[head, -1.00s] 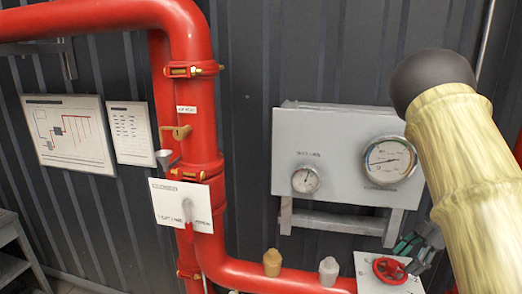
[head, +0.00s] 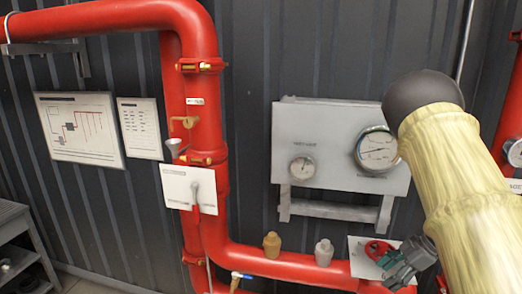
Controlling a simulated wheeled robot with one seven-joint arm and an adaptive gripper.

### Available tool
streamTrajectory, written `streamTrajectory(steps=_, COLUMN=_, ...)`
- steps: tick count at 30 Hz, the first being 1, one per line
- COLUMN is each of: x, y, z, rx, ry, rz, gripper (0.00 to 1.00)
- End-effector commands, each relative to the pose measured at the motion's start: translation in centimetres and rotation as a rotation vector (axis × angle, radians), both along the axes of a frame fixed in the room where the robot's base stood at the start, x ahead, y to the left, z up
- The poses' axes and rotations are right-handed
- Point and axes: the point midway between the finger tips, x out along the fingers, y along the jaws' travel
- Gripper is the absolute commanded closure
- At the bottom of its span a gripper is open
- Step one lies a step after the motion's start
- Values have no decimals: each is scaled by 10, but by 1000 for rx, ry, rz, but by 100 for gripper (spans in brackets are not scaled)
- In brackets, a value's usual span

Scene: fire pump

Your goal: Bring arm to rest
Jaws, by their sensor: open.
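My arm (head: 460,170) comes in at the right of the head view, with a dark rounded joint at its top. My gripper (head: 400,266) shows at the lower right, partly behind the arm. It is open and its jaws look empty. It is close to a red handwheel (head: 376,250) on a white plate (head: 357,262); I cannot tell whether it touches the wheel.
A red pipe (head: 200,100) runs down and bends right along the bottom. A lever plate (head: 178,188) sits on it. A grey gauge panel (head: 325,140) hangs behind my arm. Shelves (head: 12,240) stand at left. The dark wall between pipe and panel is clear.

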Motion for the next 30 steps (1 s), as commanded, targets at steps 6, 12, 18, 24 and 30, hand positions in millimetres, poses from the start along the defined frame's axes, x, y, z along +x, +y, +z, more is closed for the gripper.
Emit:
streamTrajectory(steps=6, x=-6, y=31, z=-62, rx=59, ry=-19, rz=-133, gripper=39)
streamTrajectory(steps=12, x=-24, y=71, z=-144, rx=109, ry=-19, rz=-348, gripper=39)
streamTrajectory(steps=18, x=-61, y=100, z=-224, rx=110, ry=25, rz=-593, gripper=39)
streamTrajectory(steps=24, x=-121, y=122, z=-299, rx=53, ry=114, rz=-833, gripper=39)
streamTrajectory(steps=30, x=-203, y=139, z=-361, rx=-56, ry=241, rz=-1058, gripper=39)
